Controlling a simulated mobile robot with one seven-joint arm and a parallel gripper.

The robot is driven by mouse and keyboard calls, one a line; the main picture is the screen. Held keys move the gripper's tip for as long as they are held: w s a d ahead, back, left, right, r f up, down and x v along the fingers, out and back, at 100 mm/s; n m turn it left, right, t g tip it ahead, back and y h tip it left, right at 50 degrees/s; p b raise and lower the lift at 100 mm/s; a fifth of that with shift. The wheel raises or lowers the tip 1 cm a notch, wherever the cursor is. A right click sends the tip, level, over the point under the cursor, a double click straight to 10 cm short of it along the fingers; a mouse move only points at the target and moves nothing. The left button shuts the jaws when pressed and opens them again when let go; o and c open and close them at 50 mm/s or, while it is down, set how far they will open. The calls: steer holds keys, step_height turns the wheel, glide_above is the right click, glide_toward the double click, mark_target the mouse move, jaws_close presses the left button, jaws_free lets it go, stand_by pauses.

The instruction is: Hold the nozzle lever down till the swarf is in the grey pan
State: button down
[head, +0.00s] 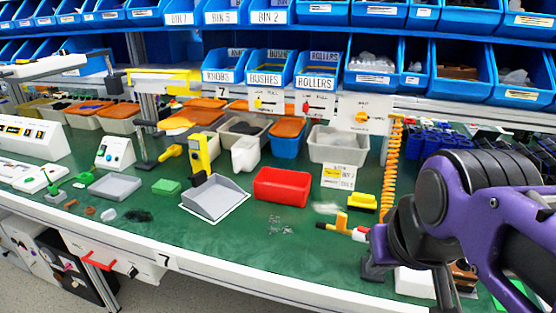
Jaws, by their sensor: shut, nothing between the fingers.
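The grey pan (215,198) sits on the green bench top left of centre, inside a white outline. The swarf (279,226) is a small scatter of shiny bits on the bench, right of the pan and in front of the red tray. The nozzle (342,222) is yellow with a red part and lies right of the swarf, near the orange coiled hose (393,165). Its lever is too small to make out clearly. My gripper (372,268) is shut and empty at the bench's front right, just below the nozzle; I cannot tell whether they touch.
A red tray (282,187) stands between pan and hose. A yellow block (363,202) and a pale smudge (325,208) are near the nozzle. A flat grey tray (115,186) and a green block (166,187) lie left. Blue bins line the back.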

steer(key=shift+f, duration=0.9)
stand_by(1.5)
steer(key=shift+r, duration=0.15)
stand_by(1.5)
step_height(320, 180, up, 8)
steer(key=p, duration=0.6)
stand_by(0.4)
